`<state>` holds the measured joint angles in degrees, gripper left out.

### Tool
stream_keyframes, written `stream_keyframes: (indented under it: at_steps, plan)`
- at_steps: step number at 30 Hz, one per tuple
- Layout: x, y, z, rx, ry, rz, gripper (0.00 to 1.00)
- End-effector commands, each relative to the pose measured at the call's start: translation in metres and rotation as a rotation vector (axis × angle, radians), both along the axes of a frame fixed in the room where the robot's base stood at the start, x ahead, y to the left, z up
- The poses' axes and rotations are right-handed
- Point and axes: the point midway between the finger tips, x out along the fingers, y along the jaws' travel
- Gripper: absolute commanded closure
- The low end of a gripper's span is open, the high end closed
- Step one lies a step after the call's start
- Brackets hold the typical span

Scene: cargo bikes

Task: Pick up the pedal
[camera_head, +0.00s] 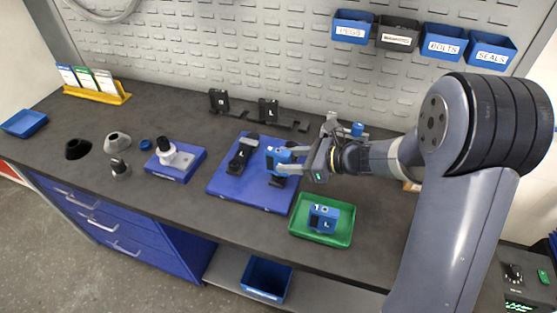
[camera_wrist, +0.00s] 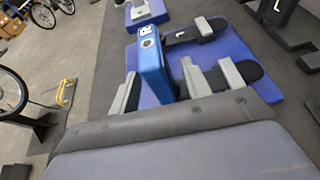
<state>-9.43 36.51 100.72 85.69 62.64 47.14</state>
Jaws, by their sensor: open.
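A blue block-shaped pedal (camera_head: 278,156) with a small white label stands at the right side of the blue mat (camera_head: 225,187). It also shows in the wrist view as a tall blue block (camera_wrist: 152,62) with its labelled top towards me. My gripper (camera_head: 287,161) is around it, with one grey finger on each side. In the wrist view my gripper (camera_wrist: 160,88) is open; I cannot tell if the fingers touch the block. A second blue pedal (camera_head: 323,217) marked L lies in the green tray (camera_head: 340,238).
A black part (camera_head: 241,155) marked L lies on the mat left of my gripper. Black stands (camera_head: 268,112) marked R and L are behind. A blue pad (camera_head: 180,172) with a white-topped part is further left. Labelled bins (camera_head: 443,43) hang on the wall.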

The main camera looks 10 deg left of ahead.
Motion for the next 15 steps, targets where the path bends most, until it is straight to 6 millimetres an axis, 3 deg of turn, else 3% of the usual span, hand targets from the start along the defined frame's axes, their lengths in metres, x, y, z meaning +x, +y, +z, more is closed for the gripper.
stream_keyframes:
  at_steps: [6, 15]
  plan:
    - [0.0, 0.03, -0.013, 0.0, 0.002, 0.005, 0.55]
    - [0.002, 0.035, -0.016, 0.0, -0.001, 0.0, 0.55]
